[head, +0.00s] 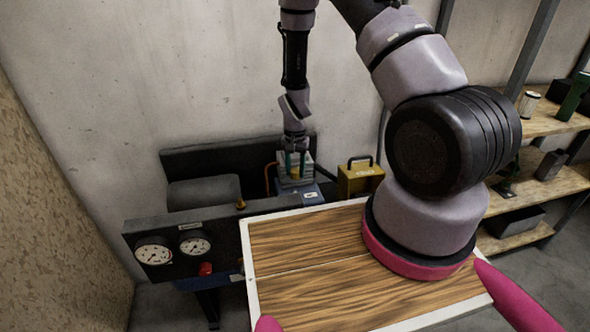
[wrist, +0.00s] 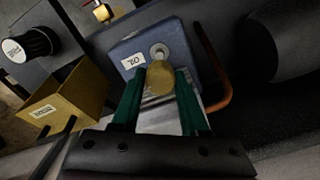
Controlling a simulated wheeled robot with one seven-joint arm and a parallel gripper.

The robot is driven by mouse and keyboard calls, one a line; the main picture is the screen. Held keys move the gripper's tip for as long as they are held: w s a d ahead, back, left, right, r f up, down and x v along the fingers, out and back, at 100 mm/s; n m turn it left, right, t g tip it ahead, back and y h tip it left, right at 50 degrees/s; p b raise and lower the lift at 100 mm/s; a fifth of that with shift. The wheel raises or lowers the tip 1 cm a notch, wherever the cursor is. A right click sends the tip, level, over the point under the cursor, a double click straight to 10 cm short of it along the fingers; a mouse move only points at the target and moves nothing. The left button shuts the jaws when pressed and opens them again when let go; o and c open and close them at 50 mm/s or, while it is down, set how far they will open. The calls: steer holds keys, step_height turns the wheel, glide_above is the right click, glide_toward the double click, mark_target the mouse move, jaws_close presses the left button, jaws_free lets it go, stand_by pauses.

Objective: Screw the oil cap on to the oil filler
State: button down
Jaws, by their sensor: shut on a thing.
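The oil filler (wrist: 158,51) is a pale round metal neck on a blue block (wrist: 185,45), beside a white label that seems to read OIL upside down. My gripper (wrist: 161,80) has two green fingers shut on a yellow round oil cap (wrist: 159,84). In the wrist view the cap lies just below the filler neck, which still shows uncovered. I cannot tell the height of the cap above the block. In the head view my gripper (head: 293,160) is over the machine at the back, with the yellow cap (head: 294,173) small between the fingers.
A yellow box with a handle (head: 360,180) stands right of the machine. A bent copper pipe (wrist: 222,92) runs close beside the block. A black knob (wrist: 36,42) is at the upper left of the wrist view. Two gauges (head: 154,254) are at the left; shelves (head: 540,184) are at the right.

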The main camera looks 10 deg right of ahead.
steer(key=shift+f, duration=2.85)
steer(key=shift+f, duration=1.2)
